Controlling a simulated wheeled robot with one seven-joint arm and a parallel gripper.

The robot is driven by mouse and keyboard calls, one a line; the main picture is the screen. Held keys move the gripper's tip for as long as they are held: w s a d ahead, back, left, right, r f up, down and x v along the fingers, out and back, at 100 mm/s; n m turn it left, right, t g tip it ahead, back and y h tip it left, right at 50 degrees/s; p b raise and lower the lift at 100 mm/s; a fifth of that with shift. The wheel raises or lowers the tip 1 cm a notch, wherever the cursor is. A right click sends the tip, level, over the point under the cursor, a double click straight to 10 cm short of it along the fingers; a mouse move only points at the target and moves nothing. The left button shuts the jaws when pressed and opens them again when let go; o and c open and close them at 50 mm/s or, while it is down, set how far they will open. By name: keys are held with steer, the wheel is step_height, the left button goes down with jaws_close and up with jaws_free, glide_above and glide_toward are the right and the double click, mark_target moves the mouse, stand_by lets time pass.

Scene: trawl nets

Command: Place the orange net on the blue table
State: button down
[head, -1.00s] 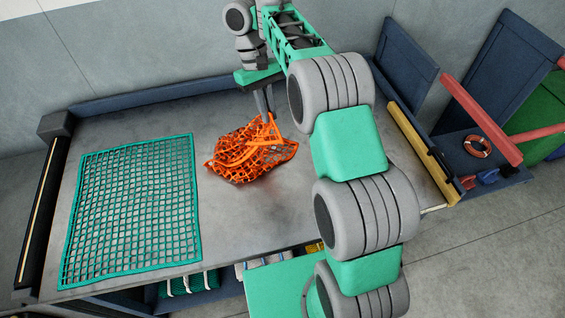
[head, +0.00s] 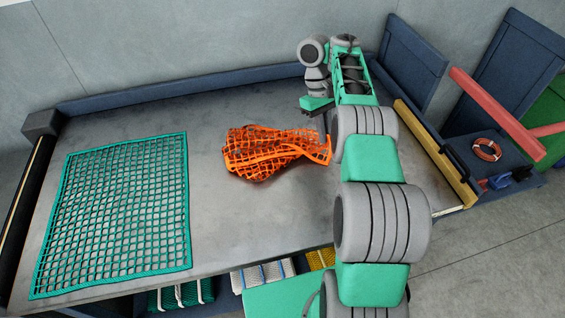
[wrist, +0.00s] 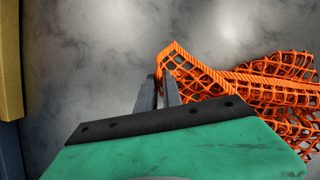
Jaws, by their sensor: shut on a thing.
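In the wrist view my gripper (wrist: 160,88) is shut on a corner of the orange net (wrist: 250,88), whose folds spread off to the right. The net's bulk appears to rest on the tabletop.
A green net (head: 115,212) lies flat on the left of the tabletop. A yellow bar (head: 434,150) edges the right end, with an orange ring (head: 487,149) beyond it. Folded nets (head: 265,273) sit below the front edge. The tabletop between the two nets is clear.

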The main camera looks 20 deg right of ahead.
steer(key=shift+d+f, duration=0.7)
steer(key=shift+d, duration=0.15)
steer(key=c, duration=1.2)
jaws_free()
